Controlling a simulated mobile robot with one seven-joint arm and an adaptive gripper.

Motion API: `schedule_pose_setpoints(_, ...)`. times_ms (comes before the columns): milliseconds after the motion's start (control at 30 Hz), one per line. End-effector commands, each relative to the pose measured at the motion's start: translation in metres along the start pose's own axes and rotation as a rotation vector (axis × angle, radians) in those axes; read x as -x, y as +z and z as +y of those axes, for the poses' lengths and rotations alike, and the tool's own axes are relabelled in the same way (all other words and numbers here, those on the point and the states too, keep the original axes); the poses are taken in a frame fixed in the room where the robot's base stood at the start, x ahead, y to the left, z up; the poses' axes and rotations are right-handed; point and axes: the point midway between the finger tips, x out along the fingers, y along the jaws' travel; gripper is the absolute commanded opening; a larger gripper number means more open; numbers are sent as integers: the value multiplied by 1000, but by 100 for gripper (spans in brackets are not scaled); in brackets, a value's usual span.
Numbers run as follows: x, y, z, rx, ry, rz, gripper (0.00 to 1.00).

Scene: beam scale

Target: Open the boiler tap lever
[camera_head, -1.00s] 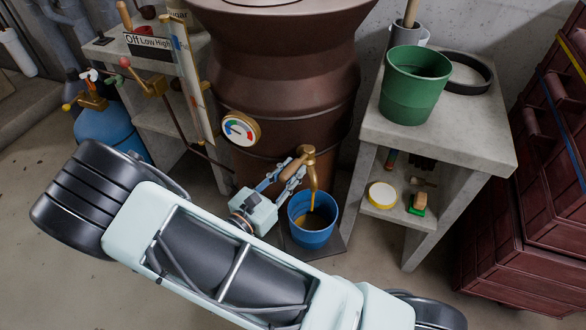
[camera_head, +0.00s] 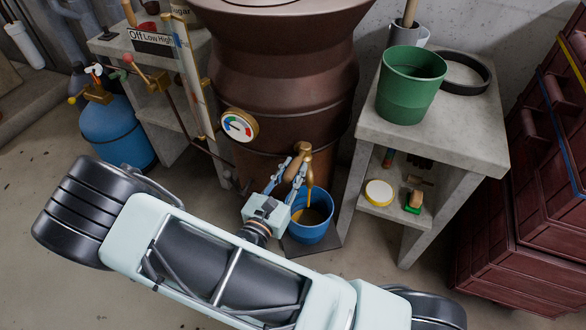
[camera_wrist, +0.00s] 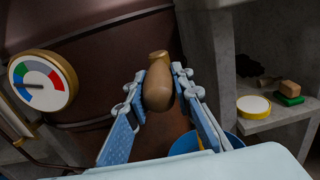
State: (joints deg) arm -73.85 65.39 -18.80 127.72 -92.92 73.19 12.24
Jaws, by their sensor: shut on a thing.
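The boiler (camera_head: 280,85) is a large dark brown vessel with a brass tap (camera_head: 308,172) low on its front. The tap lever has a brown wooden handle (camera_head: 295,171), which also shows end-on in the wrist view (camera_wrist: 158,88). My gripper (camera_head: 286,178) is shut on this handle, with a pale blue finger on each side of it. A thin amber-brown stream runs from the spout into a blue bucket (camera_head: 316,236) under the tap. Brown liquid shows inside the bucket. In the wrist view the bucket (camera_wrist: 186,144) is partly hidden behind my gripper.
A round gauge (camera_head: 240,126) sits on the boiler left of the tap. A concrete shelf (camera_head: 440,145) at right bears a green bucket (camera_head: 408,95). A blue tank (camera_head: 118,133) and dark red crates (camera_head: 520,225) flank the scene.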

Motion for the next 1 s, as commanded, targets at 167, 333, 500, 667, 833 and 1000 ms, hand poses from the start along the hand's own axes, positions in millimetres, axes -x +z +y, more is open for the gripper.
schedule_pose_setpoints(167,1,-2,-1,2,0,4,0)
schedule_pose_setpoints(333,1,-2,-1,2,0,3,23)
schedule_pose_setpoints(500,0,-1,0,1,0,2,40)
schedule_pose_setpoints(667,0,-1,0,1,1,1,40)
schedule_pose_setpoints(833,4,-1,0,0,2,2,40)
schedule_pose_setpoints(1000,28,-1,1,1,5,3,40)
